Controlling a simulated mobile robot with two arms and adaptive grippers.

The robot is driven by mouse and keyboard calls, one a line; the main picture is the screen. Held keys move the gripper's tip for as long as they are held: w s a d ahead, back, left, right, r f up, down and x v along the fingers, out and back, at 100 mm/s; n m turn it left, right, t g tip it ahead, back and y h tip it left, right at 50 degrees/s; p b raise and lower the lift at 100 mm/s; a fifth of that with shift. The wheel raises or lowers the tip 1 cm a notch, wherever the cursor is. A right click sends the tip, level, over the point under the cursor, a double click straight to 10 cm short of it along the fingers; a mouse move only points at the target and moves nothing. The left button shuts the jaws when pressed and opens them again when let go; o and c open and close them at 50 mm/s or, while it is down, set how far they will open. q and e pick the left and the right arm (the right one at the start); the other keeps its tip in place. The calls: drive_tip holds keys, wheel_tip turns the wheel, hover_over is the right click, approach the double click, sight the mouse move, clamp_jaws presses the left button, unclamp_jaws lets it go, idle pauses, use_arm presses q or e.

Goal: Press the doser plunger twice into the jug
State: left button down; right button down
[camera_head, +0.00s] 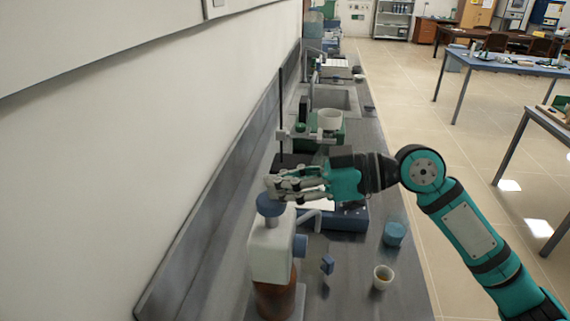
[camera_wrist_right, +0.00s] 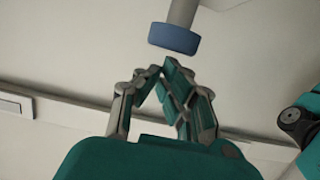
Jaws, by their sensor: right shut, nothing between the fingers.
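The doser is a white body (camera_head: 270,250) on a brown bottle (camera_head: 276,300), at the lower middle of the head view. Its round blue plunger cap (camera_head: 270,206) stands raised on a grey stem. The right gripper (camera_head: 272,188) is shut and empty, with its fingers close to the cap in the head view. In the right wrist view the shut fingertips (camera_wrist_right: 155,71) point towards the blue cap (camera_wrist_right: 174,38), with a visible gap between them. I cannot clearly make out a jug; a faint, see-through shape may stand beside the doser. The left gripper is out of view.
A small cup (camera_head: 383,278) and a blue lidded pot (camera_head: 395,234) stand on the bench right of the doser. Behind are a blue-based device (camera_head: 345,218), a stand with a white bowl (camera_head: 329,119) and a sink (camera_head: 335,97). A wall runs along the left.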

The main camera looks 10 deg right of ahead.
sight(280, 201)
drive_tip(key=shift+a, duration=0.1)
drive_tip(key=shift+f, duration=0.1)
wheel_tip(280, 201, down, 4)
drive_tip(key=b, duration=0.3)
drive_tip(key=shift+r, duration=0.2)
idle(0.7)
